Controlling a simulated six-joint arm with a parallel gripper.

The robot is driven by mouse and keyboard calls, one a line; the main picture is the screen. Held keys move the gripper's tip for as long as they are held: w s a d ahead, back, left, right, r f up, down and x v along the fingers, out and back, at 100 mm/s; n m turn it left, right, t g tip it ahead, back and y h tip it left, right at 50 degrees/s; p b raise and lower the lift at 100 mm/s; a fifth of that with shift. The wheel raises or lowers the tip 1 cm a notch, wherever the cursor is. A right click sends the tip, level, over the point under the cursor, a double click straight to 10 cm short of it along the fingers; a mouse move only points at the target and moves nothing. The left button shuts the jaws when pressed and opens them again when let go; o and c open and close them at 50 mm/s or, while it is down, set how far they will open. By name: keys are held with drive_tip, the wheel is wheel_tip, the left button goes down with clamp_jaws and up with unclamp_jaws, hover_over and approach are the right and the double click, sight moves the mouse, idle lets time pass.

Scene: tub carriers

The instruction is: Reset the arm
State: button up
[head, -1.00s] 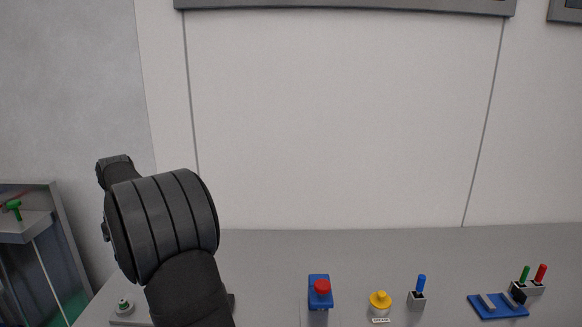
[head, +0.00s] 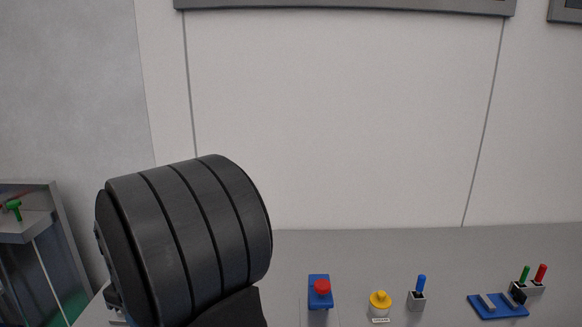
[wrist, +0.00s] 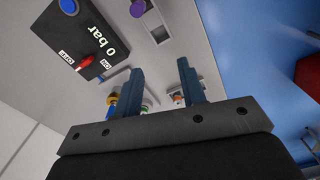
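My gripper (wrist: 160,68) shows in the wrist view with its two blue-grey fingers apart. Nothing is held between the fingertips; the grey surface and small parts beyond show through the gap. In the head view the gripper is not seen. There a large dark ribbed part of my arm fills the lower left and hides part of the bench behind it.
On the grey bench (head: 440,250) stand a blue box with a red button (head: 320,287), a yellow knob (head: 380,301), a blue-handled switch (head: 417,290) and a blue plate (head: 497,306). A black "0 bar" panel (wrist: 95,45) and a purple knob (wrist: 138,8) show in the wrist view.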

wheel_tip(320, 180, down, 8)
drive_tip(key=shift+r, duration=0.25)
drive_tip(key=o, duration=1.1)
drive_tip(key=shift+o, duration=1.4)
drive_tip(key=shift+w+a+r, duration=0.1)
drive_tip(key=shift+w+r, duration=0.05)
drive_tip(key=shift+r, duration=0.05)
drive_tip(key=w+a+r+m+t+y, duration=0.15)
drive_tip(key=w+r+m, duration=0.25)
drive_tip(key=r+m, duration=0.4)
drive_tip(key=w+a+r+m+t+y, duration=0.1)
drive_tip(key=w+r+m+t, duration=0.35)
drive_tip(key=r, duration=0.65)
drive_tip(key=w+a+f+m+g, duration=0.2)
drive_tip(key=w+f, duration=0.1)
drive_tip(key=f, duration=0.6)
drive_tip(key=shift+w, duration=0.25)
drive_tip(key=shift+f, duration=0.1)
